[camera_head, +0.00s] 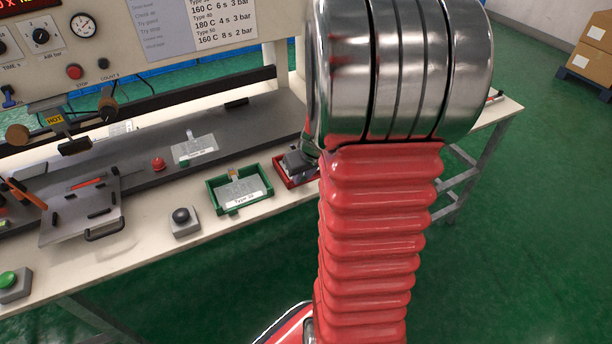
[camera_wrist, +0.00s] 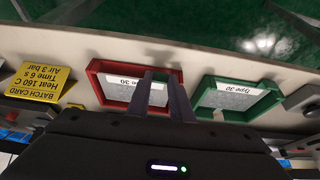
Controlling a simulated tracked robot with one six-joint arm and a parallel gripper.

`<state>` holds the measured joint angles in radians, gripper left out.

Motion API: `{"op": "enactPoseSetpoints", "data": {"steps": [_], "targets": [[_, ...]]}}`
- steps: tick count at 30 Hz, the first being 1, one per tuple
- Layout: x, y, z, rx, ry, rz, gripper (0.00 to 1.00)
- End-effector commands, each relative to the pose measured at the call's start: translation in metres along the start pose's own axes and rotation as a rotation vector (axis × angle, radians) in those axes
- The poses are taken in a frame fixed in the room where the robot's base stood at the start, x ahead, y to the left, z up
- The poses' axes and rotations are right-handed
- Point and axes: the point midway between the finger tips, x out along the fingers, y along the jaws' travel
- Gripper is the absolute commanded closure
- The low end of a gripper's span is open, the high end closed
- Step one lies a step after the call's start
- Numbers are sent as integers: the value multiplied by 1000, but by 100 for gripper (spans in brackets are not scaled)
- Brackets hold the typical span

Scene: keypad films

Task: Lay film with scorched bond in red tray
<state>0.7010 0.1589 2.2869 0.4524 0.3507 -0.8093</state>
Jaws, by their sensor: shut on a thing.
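The red tray (camera_head: 295,184) stands on the bench's front strip, partly hidden by my arm in the head view. In the wrist view the red tray (camera_wrist: 130,68) lies under my fingers. A grey film with a white "Type 30" label (camera_wrist: 126,82) is within its rim. My gripper (camera_wrist: 160,76) is shut on this film, its two fingers a small gap apart. I cannot tell whether the film touches the tray floor. In the head view my gripper (camera_head: 298,162) is low over the red tray. No scorched bond is readable on the film.
Beside it stands a green tray (camera_wrist: 203,88) holding another labelled film (camera_wrist: 235,97); the green tray (camera_head: 214,203) also shows in the head view. Another film (camera_head: 195,149) lies on the dark press bed. A yellow batch card (camera_wrist: 45,83) stands on the red tray's other side.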

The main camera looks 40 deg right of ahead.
Motion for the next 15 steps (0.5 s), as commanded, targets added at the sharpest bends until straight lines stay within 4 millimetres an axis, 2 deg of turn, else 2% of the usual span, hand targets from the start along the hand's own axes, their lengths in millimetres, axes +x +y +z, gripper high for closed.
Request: {"op": "enactPoseSetpoints", "data": {"steps": [1,15], "targets": [[13,0,15,3,-31,-2,100],[21,-2,14,1,-33,-2,100]]}}
